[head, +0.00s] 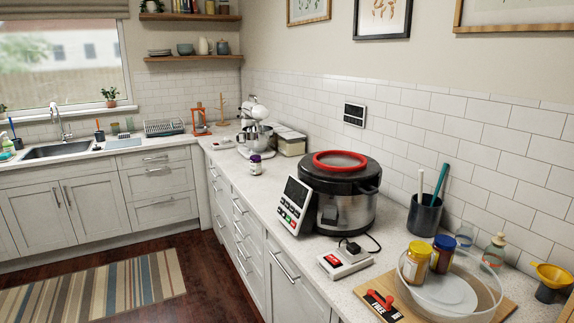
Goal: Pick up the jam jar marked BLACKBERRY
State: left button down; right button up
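A small jar with a dark purple lid and pale label (256,167) stands upright on the right-hand counter, in front of the stand mixer. A jar with a yellow lid (416,265) and a jar with a blue lid (442,257) stand side by side at the glass bowl, near the front right. The lettering on all these jars is too small to read, so I cannot tell which one is marked BLACKBERRY. Neither of my grippers is in view.
A large cooker with a red ring (339,190) and a control panel (293,206) stand mid-counter. A stand mixer (258,135), a glass bowl (475,283) on a wooden board, and a utensil cup (425,214) are nearby. The floor beside the striped rug (108,291) is clear.

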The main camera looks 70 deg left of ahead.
aim_at(256, 170)
jog(key=u, duration=2.65)
jog(key=i+j+u, duration=0.1)
jog(key=i, duration=0.3)
